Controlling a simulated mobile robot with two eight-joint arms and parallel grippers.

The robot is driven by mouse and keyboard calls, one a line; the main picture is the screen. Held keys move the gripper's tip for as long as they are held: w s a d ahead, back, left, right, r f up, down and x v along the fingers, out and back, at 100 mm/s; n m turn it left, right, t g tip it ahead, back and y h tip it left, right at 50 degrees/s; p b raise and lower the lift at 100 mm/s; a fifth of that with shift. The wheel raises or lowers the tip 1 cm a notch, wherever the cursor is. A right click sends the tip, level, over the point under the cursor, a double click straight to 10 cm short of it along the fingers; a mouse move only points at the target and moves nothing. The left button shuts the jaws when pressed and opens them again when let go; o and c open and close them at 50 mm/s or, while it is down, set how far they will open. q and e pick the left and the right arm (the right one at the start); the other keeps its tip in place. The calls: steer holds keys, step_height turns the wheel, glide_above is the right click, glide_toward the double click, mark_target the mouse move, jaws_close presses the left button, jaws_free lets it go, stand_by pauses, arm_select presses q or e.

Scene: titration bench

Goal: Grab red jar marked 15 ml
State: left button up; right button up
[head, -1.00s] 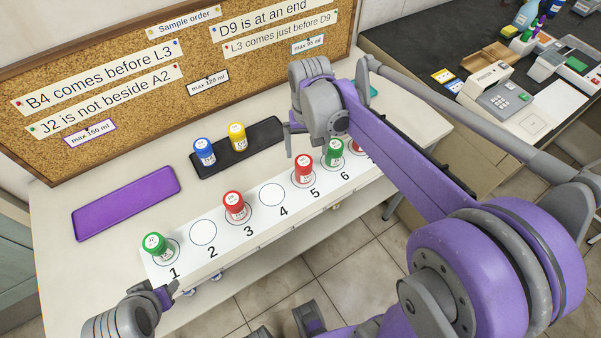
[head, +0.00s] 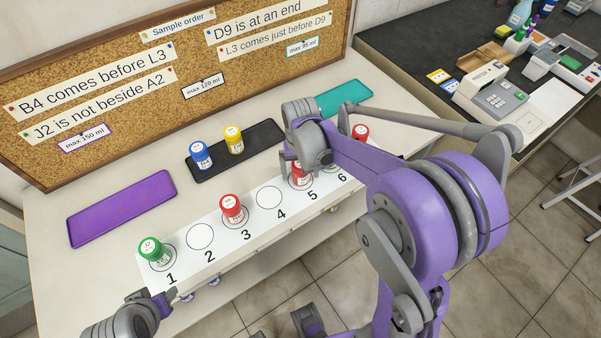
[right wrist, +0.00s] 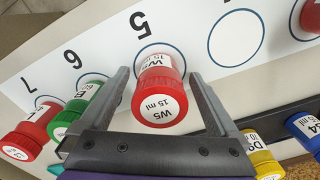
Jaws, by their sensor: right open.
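The red jar (right wrist: 160,95), labelled W5 and 15 ml, stands on the circle at 5. In the right wrist view it sits between the two fingers of my open right gripper (right wrist: 158,80), with a gap at the sides. In the head view this red jar (head: 300,181) is partly hidden behind my right gripper (head: 292,166). My left gripper (head: 166,299) is low at the left, off the front of the strip near 1; its jaw opening is unclear.
A green jar (right wrist: 82,105) at 6 and a red jar (right wrist: 36,125) at 7 stand close by. Another red jar (head: 232,207) is at 3, a green jar (head: 151,249) at 1. Blue (head: 200,154) and yellow jars (head: 233,138) stand on the black tray (head: 262,138). Circles 2 and 4 are empty.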

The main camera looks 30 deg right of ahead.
steer(key=c, duration=1.4)
